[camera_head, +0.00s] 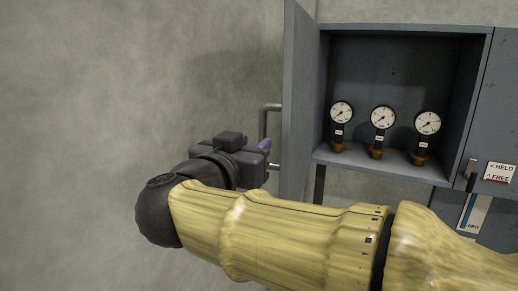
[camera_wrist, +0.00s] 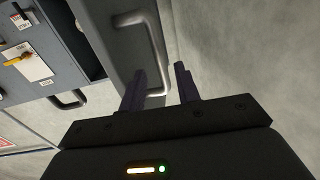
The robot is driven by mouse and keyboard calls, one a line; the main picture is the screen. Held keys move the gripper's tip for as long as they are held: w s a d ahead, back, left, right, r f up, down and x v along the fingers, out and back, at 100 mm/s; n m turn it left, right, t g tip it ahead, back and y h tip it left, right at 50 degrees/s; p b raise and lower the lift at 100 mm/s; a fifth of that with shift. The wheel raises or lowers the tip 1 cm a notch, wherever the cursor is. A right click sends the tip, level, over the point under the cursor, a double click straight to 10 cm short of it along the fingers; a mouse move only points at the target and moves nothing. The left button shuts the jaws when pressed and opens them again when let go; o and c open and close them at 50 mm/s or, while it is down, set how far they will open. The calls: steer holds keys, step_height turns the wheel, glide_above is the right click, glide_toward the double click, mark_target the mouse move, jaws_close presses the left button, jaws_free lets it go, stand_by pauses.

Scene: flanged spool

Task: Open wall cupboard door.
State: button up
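The grey cupboard door (camera_head: 298,110) stands swung open, seen nearly edge-on at the left of the cupboard (camera_head: 405,165). Its metal bar handle (camera_head: 264,122) is on the door's left-facing side. In the wrist view, the door (camera_wrist: 112,40) and handle (camera_wrist: 158,48) are ahead of the fingers. My gripper (camera_head: 266,145) is beside the handle with its purple fingers apart. In the wrist view my gripper (camera_wrist: 160,82) is open, and the handle's lower end shows between the fingers; I cannot tell whether it touches either finger.
Three gauges (camera_head: 382,118) stand inside the open cupboard. To its right is a closed panel with a handle (camera_head: 471,175) and a HELD/FREE label (camera_head: 501,172). The concrete wall (camera_head: 100,80) at left is bare.

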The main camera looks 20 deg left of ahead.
steer(key=s+b, duration=0.4)
steer(key=s, duration=0.7)
steer(key=shift+d, duration=0.45)
